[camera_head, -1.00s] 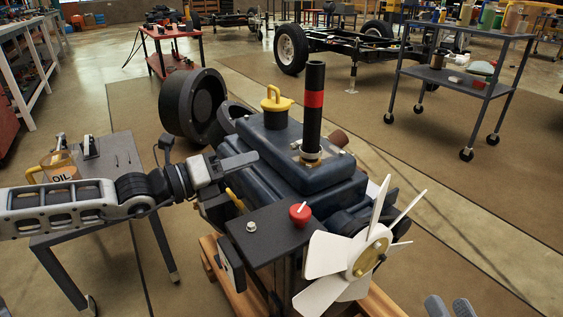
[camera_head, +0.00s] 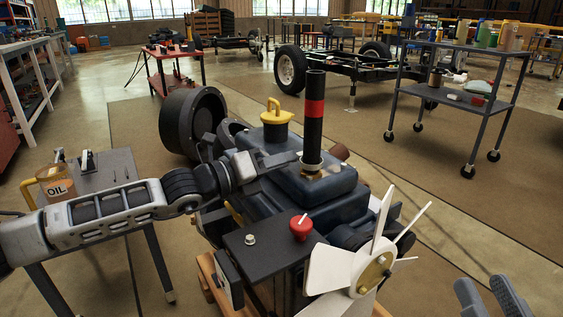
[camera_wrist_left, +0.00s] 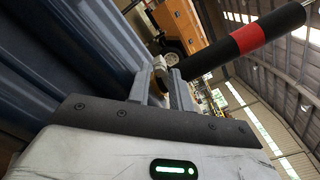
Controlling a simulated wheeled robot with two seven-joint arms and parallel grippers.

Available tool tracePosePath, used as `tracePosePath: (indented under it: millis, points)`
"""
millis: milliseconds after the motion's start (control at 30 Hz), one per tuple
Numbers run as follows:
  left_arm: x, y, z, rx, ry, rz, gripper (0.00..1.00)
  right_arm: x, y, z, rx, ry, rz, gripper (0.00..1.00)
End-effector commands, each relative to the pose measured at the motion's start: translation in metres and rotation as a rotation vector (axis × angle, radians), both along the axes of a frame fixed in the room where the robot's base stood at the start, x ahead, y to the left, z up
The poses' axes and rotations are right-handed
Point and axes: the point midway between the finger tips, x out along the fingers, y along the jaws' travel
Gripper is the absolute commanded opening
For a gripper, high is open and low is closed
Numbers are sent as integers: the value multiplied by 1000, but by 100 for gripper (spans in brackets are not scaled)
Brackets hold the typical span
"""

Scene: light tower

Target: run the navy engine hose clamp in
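The navy engine (camera_head: 305,200) stands in the middle of the head view. A black upright hose (camera_head: 312,138) with a red band rises from its top; it also shows in the left wrist view (camera_wrist_left: 210,60). The pale metal hose clamp (camera_head: 312,170) is around the hose's base. My left gripper (camera_head: 293,158) reaches over the engine from the left, its tips just short of the clamp. In the left wrist view its fingers (camera_wrist_left: 162,80) are a little apart, with metal and brass parts beyond the tips. My right gripper (camera_head: 490,293) is open and empty at bottom right.
A white fan (camera_head: 345,270) is on the engine's front. A red knob (camera_head: 300,227) and a yellow cap (camera_head: 277,127) stand on top. A small table (camera_head: 115,178) with an oil can (camera_head: 57,184) is at left; a grey cart (camera_head: 455,100) is at back right.

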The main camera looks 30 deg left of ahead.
Motion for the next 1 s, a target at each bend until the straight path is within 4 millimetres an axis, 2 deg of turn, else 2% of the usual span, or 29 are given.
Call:
tracePosePath:
  millis: [400, 467, 500, 1000]
  points:
    - [5, -3, 0, 3, 1, -1, 21, 0, 0, 1, -1, -6, -1, 34]
    - [4, -3, 0, 2, 0, 0, 4, 0, 0, 1, 0, -6, -1, 34]
    - [4, -3, 0, 2, 1, 0, 0, 0, 0, 1, 0, -6, -1, 34]
    - [4, -3, -1, 78, -45, 1, 0, -1, -1, 2, -11, -43, -6, 34]
